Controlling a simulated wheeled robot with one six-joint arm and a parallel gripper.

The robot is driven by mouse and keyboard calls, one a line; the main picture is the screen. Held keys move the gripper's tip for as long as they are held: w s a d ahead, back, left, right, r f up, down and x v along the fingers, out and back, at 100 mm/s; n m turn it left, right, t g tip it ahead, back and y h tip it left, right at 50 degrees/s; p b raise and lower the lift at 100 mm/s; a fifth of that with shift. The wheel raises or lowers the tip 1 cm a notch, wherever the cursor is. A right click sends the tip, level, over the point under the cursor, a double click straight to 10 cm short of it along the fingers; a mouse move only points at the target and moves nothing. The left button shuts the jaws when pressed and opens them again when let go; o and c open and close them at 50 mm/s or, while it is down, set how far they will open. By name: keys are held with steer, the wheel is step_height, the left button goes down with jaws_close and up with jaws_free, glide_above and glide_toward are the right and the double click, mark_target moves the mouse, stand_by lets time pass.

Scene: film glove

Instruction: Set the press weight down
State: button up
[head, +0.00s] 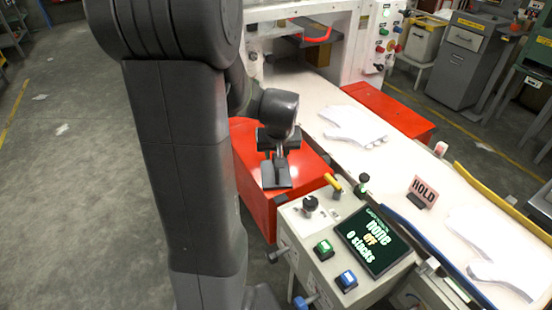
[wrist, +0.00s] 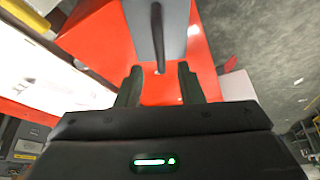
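The press weight (head: 276,176) is a dark grey slab with a thin upright handle. In the head view it appears on the red box top (head: 309,168), left of the white belt; whether its underside touches is hard to tell. In the wrist view the grey weight (wrist: 143,22) lies beyond my fingers, its handle pointing toward me. My gripper (head: 281,143) is just above the weight. In the wrist view my gripper's fingers (wrist: 159,80) stand apart, with the handle's end between them and a gap on each side.
The white belt (head: 315,100) carries white glove shapes (head: 352,126) and another pile (head: 495,245). A HOLD sign (head: 424,190) stands at its edge. The control panel (head: 374,240) reads "none", "OFF", "0 stacks". A yellow-handled lever (head: 333,183) stands right of the weight.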

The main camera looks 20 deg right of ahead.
steer(key=shift+v, duration=2.35)
